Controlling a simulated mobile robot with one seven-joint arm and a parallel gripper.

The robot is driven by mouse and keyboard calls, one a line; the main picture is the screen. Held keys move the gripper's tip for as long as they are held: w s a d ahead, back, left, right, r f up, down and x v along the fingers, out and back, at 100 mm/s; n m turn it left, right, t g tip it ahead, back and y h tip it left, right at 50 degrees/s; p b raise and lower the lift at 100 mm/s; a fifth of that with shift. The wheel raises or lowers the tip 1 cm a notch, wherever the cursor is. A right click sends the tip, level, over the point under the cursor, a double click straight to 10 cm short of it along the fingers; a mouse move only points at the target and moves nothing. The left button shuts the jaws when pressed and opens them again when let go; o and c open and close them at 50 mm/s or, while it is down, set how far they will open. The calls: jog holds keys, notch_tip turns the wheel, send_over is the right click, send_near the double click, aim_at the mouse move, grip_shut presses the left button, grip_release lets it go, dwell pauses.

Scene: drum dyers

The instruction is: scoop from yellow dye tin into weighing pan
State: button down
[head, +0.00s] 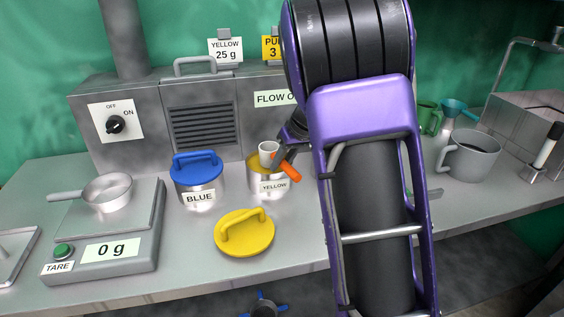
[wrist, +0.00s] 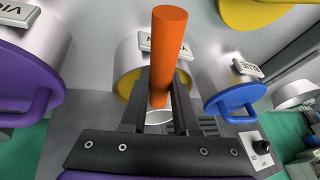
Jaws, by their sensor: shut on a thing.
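My gripper (head: 281,158) is shut on the orange handle of a scoop (head: 287,170). The scoop has a white cup, which shows at the opening of the yellow dye tin (head: 271,187); I cannot tell how far it dips in. The tin is open, with yellow dye visible. In the wrist view the orange handle (wrist: 169,40) stands between the fingers, with the cup's white rim behind and the yellow tin (wrist: 127,62) beyond. The weighing pan (head: 107,190), with a side handle, sits on the scale (head: 100,255) at left, which reads 0 g.
The yellow lid (head: 245,234) lies in front of the tins. The lidded blue tin (head: 198,184) stands between scale and yellow tin. A purple-lidded tin (wrist: 25,80) shows in the wrist view. A sign (head: 225,50) reads yellow 25 g. A grey mug (head: 470,158) stands at right.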

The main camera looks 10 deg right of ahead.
jog(key=shift+s+a+f, duration=0.15)
jog(key=shift+s+f, duration=0.15)
jog(key=shift+f, duration=0.3)
jog(key=shift+w+r+p, duration=0.25)
jog(key=shift+r+p, duration=0.6)
jog(key=shift+r, duration=0.35)
jog(key=shift+r+p, duration=1.3)
jog(key=shift+r, duration=1.15)
